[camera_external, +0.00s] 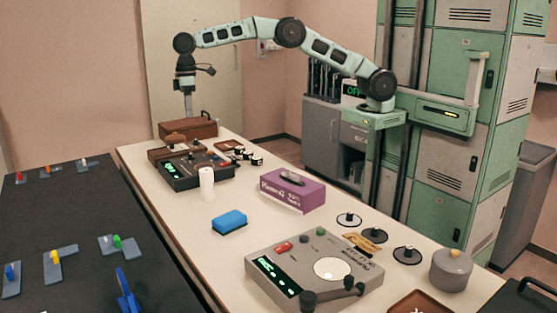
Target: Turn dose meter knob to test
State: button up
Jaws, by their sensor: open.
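I cannot tell for sure which device is the dose meter. A grey console (315,270) at the front of the table has a green-lit display, a round white dial, small red and green parts and a dark lever-like piece. A dark device (185,183) with green-lit displays sits at the far part of the table; its small controls are too small to make out. A box with a green display reading "OFF" (353,91) stands at the back by the cabinet. My gripper (188,113) is open and points down over the far end of the table, near the brown case. No contact is visible.
A brown case (188,129) lies below my gripper. A white cylinder (207,185), blue sponge (230,222), purple box (291,190), several black discs and a grey pot (451,270) stand on the table. A dark bench (80,225) holds small coloured parts at left.

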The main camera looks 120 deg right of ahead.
jog(key=s+d+f+m, duration=0.1)
jog(key=d, duration=0.5)
jog(key=s+d+f+m, duration=0.1)
jog(key=s+d+f, duration=0.1)
jog(key=d, duration=0.4)
jog(key=h, duration=0.1)
send_over(192, 153)
notch_tip(192, 153, down, 2)
jog(key=shift+m+g, duration=0.3)
notch_tip(192, 153, down, 17)
jog(key=b, duration=0.4)
jog(key=shift+f, duration=0.1)
jog(key=c, duration=1)
